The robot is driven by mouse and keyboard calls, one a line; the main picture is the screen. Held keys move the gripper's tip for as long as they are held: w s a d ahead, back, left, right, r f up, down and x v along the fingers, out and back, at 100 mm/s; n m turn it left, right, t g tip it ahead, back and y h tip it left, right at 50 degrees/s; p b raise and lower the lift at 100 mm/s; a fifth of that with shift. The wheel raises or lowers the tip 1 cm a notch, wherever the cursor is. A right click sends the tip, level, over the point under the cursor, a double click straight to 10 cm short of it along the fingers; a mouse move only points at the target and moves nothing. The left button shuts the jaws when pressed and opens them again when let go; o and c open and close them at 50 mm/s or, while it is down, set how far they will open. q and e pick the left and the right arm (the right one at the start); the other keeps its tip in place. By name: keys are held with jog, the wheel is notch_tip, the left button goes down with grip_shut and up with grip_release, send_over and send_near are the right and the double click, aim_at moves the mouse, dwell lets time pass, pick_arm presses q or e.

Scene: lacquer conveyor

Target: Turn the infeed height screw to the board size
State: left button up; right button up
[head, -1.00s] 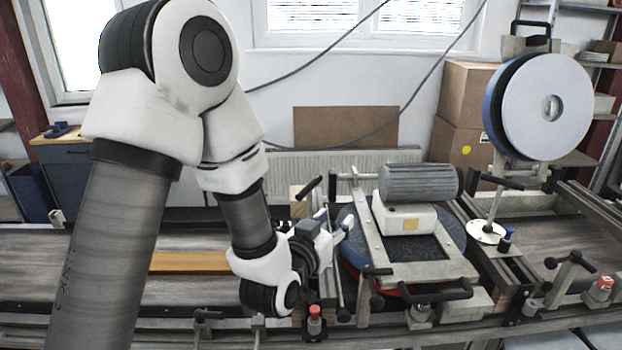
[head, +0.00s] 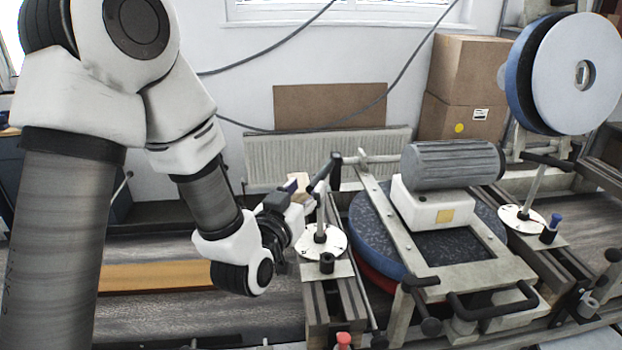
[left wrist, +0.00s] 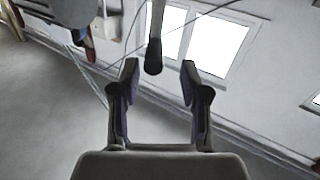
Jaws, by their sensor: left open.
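The infeed height screw (head: 320,229) stands upright through a white round dial (head: 335,242) on the left-hand beam of the sander. Its crank with a dark grip (head: 326,172) is at the top. My left gripper (head: 312,197) is beside the crank and screw, partly overlapping them in the head view. In the left wrist view my left gripper (left wrist: 160,80) is open and empty. A dark-ended handle (left wrist: 153,57) shows near the gap between its fingertips; whether it touches them I cannot tell. My right gripper is not in view.
A wooden board (head: 150,276) lies on the conveyor at left. The sanding head with its grey motor (head: 452,165) is right of the screw. A second screw with a white dial (head: 521,219) stands further right. A red-capped knob (head: 344,340) is at the front.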

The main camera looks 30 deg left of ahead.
aim_at(321, 172)
pick_arm(q)
jog(key=shift+s+d+f, duration=0.1)
jog(key=shift+d+f, duration=0.15)
jog(key=shift+f, duration=0.1)
jog(key=shift+d+r, duration=0.25)
jog(key=shift+d, duration=0.05)
jog(key=w+p, duration=0.1)
jog(key=w, duration=0.2)
jog(key=w+a+p, duration=0.1)
jog(key=w, duration=0.3)
jog(key=shift+a+f, duration=0.15)
jog(key=shift+a, duration=0.05)
jog(key=shift+w, duration=0.3)
jog(key=shift+s+d, duration=0.1)
jog(key=shift+d, duration=0.05)
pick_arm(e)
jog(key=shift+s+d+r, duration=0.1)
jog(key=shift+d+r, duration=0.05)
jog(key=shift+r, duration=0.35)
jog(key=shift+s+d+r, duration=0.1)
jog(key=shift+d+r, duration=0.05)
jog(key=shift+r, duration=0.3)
pick_arm(q)
grip_shut()
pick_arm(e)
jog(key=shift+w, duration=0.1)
